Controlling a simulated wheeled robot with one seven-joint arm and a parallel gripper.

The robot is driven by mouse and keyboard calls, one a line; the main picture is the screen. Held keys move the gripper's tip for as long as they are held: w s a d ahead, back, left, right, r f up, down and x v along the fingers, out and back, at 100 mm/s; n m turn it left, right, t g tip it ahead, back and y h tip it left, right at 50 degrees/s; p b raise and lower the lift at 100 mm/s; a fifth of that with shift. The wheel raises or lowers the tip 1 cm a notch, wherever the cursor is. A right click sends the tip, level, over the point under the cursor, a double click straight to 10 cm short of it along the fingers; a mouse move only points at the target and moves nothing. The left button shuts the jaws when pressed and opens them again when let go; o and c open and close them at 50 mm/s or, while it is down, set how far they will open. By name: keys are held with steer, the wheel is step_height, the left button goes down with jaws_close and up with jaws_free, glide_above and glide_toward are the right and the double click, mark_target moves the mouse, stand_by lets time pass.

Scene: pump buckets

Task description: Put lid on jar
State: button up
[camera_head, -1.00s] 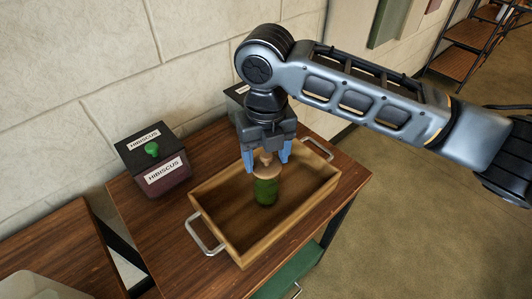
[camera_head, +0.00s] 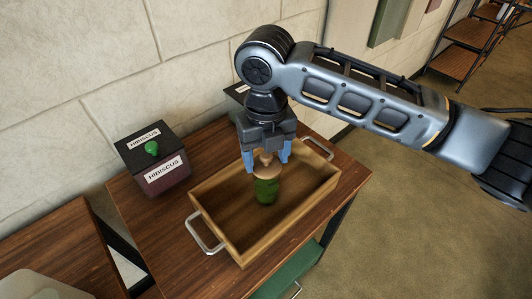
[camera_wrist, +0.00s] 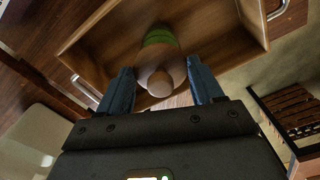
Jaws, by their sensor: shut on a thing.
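The jar (camera_head: 266,191) is green and stands upright inside a wooden tray (camera_head: 222,230). It also shows in the wrist view (camera_wrist: 160,37), partly hidden behind the lid. The lid (camera_head: 266,175) is a light wooden disc with a round knob, and it appears in the wrist view (camera_wrist: 155,78) too. My gripper (camera_head: 267,165) points down over the jar, with its blue fingers closed on the lid, one on each side. The lid is lined up over the jar's mouth. I cannot tell whether it rests on the rim or hovers just above it.
The tray has raised walls and metal handles and sits on a wooden table (camera_head: 150,240). A dark box labelled HIBISCUS (camera_head: 165,178) with a green knob stands to the left. Another dark box (camera_head: 236,92) is partly hidden behind my arm. The tray floor around the jar looks clear.

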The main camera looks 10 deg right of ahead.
steer(key=o, duration=1.1)
steer(key=shift+o, duration=0.4)
steer(key=shift+r, duration=0.15)
steer(key=shift+r+p, duration=2.55)
steer(key=shift+r, duration=0.85)
steer(key=shift+c, duration=0.5)
jaws_close()
steer(key=shift+f+b, duration=0.3)
steer(key=shift+f, duration=0.1)
